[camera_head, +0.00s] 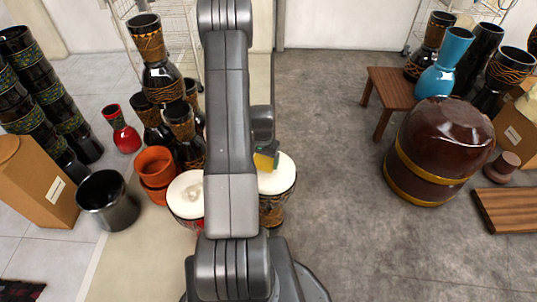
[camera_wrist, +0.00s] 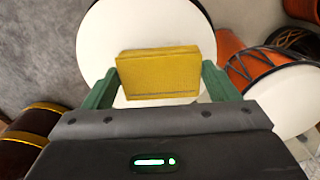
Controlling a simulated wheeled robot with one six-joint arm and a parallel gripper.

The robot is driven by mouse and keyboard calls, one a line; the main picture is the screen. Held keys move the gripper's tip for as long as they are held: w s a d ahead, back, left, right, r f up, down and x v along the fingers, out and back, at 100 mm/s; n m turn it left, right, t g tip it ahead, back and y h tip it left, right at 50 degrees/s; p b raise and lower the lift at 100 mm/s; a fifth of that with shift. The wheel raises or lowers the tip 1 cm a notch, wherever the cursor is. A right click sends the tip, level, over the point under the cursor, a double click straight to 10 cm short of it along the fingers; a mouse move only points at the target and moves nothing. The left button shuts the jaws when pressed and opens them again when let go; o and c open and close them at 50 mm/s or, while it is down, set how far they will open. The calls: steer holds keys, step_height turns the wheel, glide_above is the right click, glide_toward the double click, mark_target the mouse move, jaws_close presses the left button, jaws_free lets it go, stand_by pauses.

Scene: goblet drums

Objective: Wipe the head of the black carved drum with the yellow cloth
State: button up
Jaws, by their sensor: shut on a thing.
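The yellow cloth (camera_wrist: 158,73), a folded block, is held between the green fingers of my gripper (camera_wrist: 161,84). In the head view the cloth (camera_head: 262,162) is at the upper left part of a drum's white head (camera_head: 281,176). That drum's dark, patterned body (camera_head: 272,212) stands upright just right of my arm, which hides its left side. In the wrist view the white head (camera_wrist: 110,35) lies behind the cloth. I cannot tell whether the cloth touches it.
A second white-headed drum (camera_head: 184,193) with a red body stands close on the left, partly behind my arm. Orange pots (camera_head: 155,162), a black pot (camera_head: 107,200) and dark goblet drums (camera_head: 183,125) crowd the left. A big brown barrel drum (camera_head: 440,150) stands right; floor between is clear.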

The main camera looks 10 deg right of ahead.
steer(key=shift+r+p, duration=1.4)
steer(key=shift+r, duration=1.4)
steer(key=shift+a, duration=0.15)
